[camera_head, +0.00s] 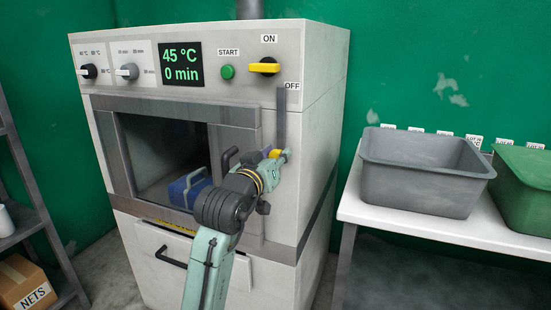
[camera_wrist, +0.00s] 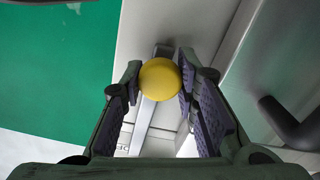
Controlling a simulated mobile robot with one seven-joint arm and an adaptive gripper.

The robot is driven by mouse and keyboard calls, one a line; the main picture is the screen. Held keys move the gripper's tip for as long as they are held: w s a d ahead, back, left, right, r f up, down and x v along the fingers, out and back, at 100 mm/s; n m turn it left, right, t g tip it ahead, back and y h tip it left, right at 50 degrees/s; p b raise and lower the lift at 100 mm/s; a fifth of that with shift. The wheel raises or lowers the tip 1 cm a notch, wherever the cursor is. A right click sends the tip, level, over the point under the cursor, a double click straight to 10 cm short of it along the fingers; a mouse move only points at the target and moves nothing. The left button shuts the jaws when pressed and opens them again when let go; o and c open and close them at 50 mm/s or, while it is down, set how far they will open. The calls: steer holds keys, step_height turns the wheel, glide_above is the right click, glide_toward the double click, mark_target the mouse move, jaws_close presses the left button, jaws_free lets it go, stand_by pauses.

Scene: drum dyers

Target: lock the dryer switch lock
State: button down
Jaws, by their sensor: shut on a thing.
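The dryer (camera_head: 205,90) is a white cabinet with a display reading 45 °C and 0 min. Its yellow switch handle (camera_head: 264,68) lies horizontal under the ON label; OFF is lower right. Below it a grey bar (camera_head: 281,115) hangs vertically on the front, near the right edge. A yellow knob (camera_head: 274,153) shows near the bar's lower end. My gripper (camera_head: 280,157) is shut on this knob. In the wrist view, the round knob (camera_wrist: 160,80) sits between both fingers (camera_wrist: 159,78), with the grey bar (camera_wrist: 143,125) behind it. I cannot tell which part the lock is.
A dark door handle (camera_wrist: 290,125) is close to the right of my gripper. A blue object (camera_head: 188,187) shows at the dryer's window. A grey tub (camera_head: 422,190) and a green tub (camera_head: 525,200) stand on a white table at right. A shelf (camera_head: 30,220) stands at left.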

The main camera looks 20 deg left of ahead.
steer(key=c, duration=1.6)
jaws_free()
steer(key=shift+r, duration=0.35)
steer(key=o, duration=0.4)
steer(key=shift+f, duration=0.1)
steer(key=s, duration=1.2)
steer(key=shift+a, duration=0.2)
